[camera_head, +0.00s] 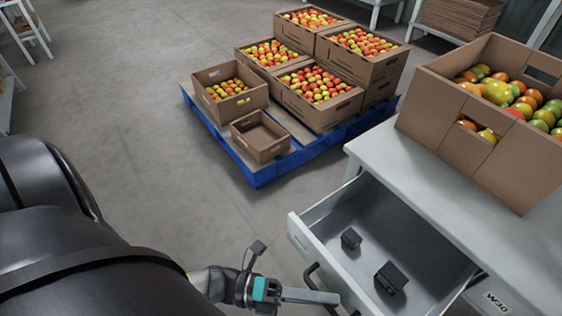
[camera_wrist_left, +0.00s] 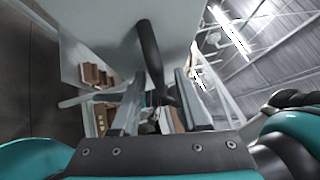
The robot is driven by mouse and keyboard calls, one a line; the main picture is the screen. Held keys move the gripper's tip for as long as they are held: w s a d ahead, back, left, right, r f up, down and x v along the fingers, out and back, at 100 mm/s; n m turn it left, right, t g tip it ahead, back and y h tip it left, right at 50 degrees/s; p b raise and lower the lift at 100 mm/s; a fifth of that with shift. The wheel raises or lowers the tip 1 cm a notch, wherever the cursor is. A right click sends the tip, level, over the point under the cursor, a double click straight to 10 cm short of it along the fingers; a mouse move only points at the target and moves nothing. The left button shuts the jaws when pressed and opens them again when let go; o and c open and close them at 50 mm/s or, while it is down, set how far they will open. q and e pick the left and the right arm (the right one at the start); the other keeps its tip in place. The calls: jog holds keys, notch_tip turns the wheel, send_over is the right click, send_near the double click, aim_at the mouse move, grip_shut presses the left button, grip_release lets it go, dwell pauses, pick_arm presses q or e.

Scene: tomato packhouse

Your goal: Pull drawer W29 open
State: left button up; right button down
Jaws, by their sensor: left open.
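A grey drawer (camera_head: 303,236) stands pulled well out of the white bench; its label is not in sight, so I cannot tell its number from the picture. Its black handle (camera_head: 312,275) is on the front face. My left gripper (camera_head: 322,296) is at the handle. In the left wrist view my left gripper (camera_wrist_left: 158,88) has its fingers apart, with the black handle (camera_wrist_left: 150,48) showing between and beyond them; I cannot tell whether they touch it. My right gripper is not in view.
Two small black boxes, one (camera_head: 351,238) smaller than the other (camera_head: 390,278), lie inside the drawer. A cardboard crate (camera_head: 462,150) of tomatoes stands on the bench (camera_head: 385,160). A label W30 (camera_head: 497,301) shows at right. A blue pallet (camera_head: 262,176) holds several crates.

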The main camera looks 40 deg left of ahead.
pick_arm(q)
jog(key=v, duration=1.5)
jog(key=shift+s+a, duration=0.1)
